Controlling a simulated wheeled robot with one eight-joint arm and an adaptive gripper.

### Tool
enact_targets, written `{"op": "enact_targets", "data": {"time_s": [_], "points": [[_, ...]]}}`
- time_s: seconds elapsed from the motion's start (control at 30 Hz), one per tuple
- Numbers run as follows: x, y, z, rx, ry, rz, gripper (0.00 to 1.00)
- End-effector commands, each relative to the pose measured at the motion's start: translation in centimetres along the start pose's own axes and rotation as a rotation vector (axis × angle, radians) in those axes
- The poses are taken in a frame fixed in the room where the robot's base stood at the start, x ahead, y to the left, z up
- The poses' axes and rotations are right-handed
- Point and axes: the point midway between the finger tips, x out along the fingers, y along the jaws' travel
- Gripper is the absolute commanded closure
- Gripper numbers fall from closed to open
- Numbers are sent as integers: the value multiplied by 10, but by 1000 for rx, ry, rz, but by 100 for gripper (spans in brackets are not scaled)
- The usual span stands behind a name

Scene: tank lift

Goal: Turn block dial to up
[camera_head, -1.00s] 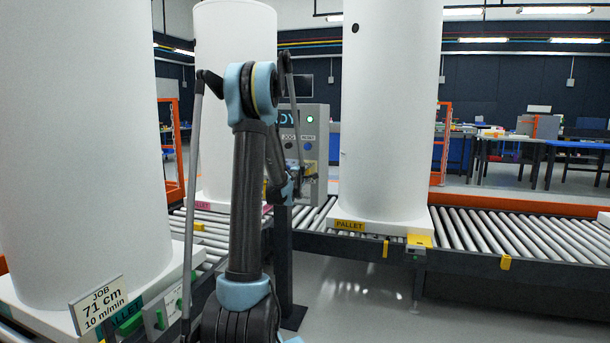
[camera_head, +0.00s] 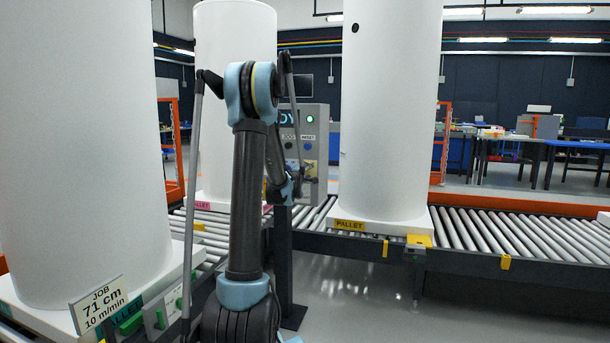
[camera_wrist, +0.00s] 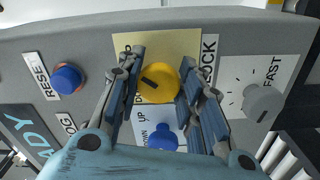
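The block dial is a round yellow knob (camera_wrist: 158,83) with a dark pointer mark, on a yellow plate (camera_wrist: 182,45) beside the word "LOCK", whose first letters are hidden. The pointer slants in the wrist view. My gripper (camera_wrist: 162,62) straddles the dial, one finger on each side. The fingers look parted, with only a narrow margin at the dial's sides; contact is unclear. The left finger covers part of the plate's lettering. In the head view my gripper (camera_head: 298,180) is small and partly behind my arm, at the grey control panel (camera_head: 322,130).
A blue button (camera_wrist: 67,79) marked "RESET" is left of the dial. A grey knob (camera_wrist: 262,103) marked "FAST" is at right. White tanks (camera_head: 385,110) and roller conveyors (camera_head: 520,240) flank the panel.

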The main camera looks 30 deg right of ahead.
Motion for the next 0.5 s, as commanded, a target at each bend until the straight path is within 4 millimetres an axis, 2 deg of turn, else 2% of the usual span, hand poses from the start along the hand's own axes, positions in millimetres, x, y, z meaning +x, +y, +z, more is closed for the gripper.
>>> {"op": "enact_targets", "data": {"time_s": [0.03, 0.07, 0.1, 0.5], "points": [[-1, -1, 1, 1, 0, 0, 55], [-1, -1, 1, 1, 0, 0, 49], [-1, -1, 1, 1, 0, 0, 46], [-5, 0, 0, 0, 0, 0, 46]]}}
